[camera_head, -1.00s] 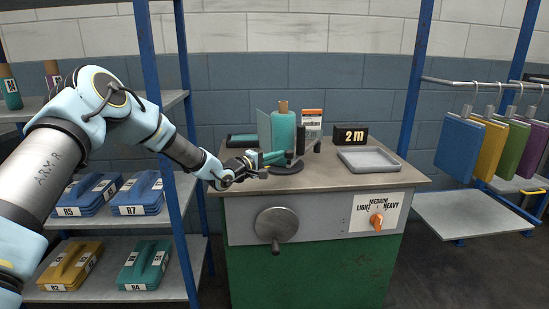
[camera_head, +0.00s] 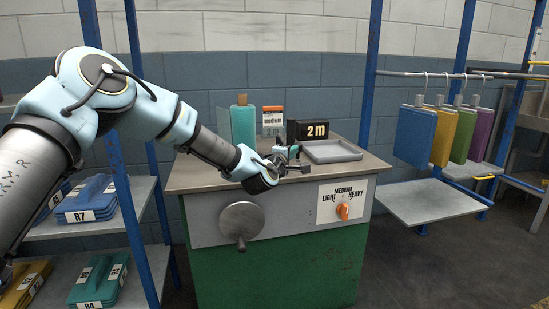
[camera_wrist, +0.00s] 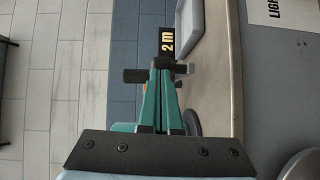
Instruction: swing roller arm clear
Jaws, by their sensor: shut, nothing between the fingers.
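The dark roller arm, with a short upright post (camera_head: 293,153), stands on the machine's grey top, partly hidden by my wrist. In the wrist view, which is turned on its side, a black post (camera_wrist: 134,76) sticks out beside my fingertips, and part of a dark round base (camera_wrist: 193,122) shows. My gripper (camera_head: 287,166) is low over the top, close against the post; in the wrist view its teal fingers (camera_wrist: 161,70) are together. I cannot tell whether they touch the post.
The machine front has a crank (camera_head: 241,222) and an orange dial (camera_head: 342,211).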

